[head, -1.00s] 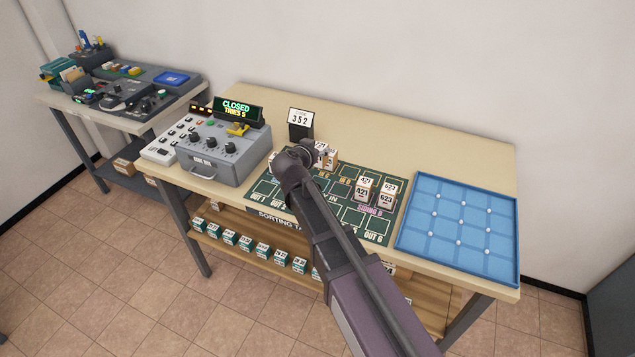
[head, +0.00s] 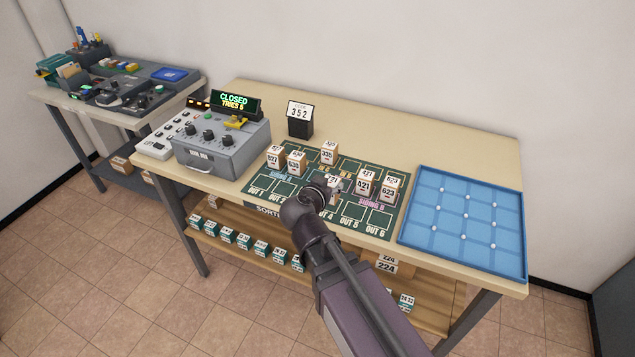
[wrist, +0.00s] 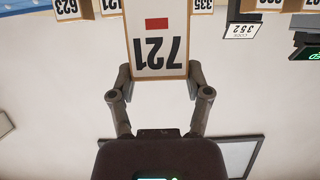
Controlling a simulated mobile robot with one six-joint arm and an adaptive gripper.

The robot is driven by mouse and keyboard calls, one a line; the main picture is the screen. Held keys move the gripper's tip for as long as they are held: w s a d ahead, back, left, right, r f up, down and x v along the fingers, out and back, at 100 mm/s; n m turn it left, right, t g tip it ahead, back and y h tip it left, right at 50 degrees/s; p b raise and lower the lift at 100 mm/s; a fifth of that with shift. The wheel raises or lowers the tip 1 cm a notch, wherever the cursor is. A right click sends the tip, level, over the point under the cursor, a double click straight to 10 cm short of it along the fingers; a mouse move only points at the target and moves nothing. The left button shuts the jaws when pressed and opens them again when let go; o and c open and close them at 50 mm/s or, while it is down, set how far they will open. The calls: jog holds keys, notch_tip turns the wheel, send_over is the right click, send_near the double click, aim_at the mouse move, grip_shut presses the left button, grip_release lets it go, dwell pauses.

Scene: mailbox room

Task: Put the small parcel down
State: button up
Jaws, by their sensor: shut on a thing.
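A small white-and-brown parcel marked 721 (wrist: 158,45) is between the two fingers of my gripper (wrist: 158,82) in the wrist view, where it appears upside down. In the head view my gripper (head: 320,190) is over the front middle of the green sorting mat (head: 262,190), near the OUT 4 cell. A bit of the 721 parcel (head: 334,183) shows behind it. My gripper hides the parcel's base, so I cannot tell whether it touches the mat.
Parcels 637 (head: 275,160), 630 (head: 295,163) and 335 (head: 329,153) stand to the left and behind. Parcels 421 (head: 364,185) and 623 (head: 388,190) stand to the right. A grey control box (head: 215,145) and a blue tray (head: 462,222) flank the mat.

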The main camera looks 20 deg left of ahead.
jog(key=shift+s+d+f, duration=0.2)
jog(key=shift+s+d, duration=0.2)
jog(key=shift+s, duration=0.1)
jog(key=w+a, duration=0.4)
jog(key=w, duration=0.2)
jog(key=w+a+f+b, duration=0.1)
jog(key=w+a, duration=0.2)
jog(key=w, duration=0.3)
jog(key=shift+w+a+f, duration=0.2)
jog(key=shift+w+a, duration=0.15)
jog(key=shift+w+a+f+b, duration=0.1)
jog(key=shift+w+f+b, duration=0.05)
jog(key=shift+f+b, duration=0.5)
jog(key=shift+w+a+f+b, duration=0.1)
jog(key=shift+w+f+b, duration=0.1)
jog(key=shift+f+b, duration=0.45)
jog(key=shift+w+a+f+b, duration=0.15)
jog(key=shift+f+b, duration=0.35)
jog(key=shift+b, duration=0.25)
jog(key=shift+f, duration=0.15)
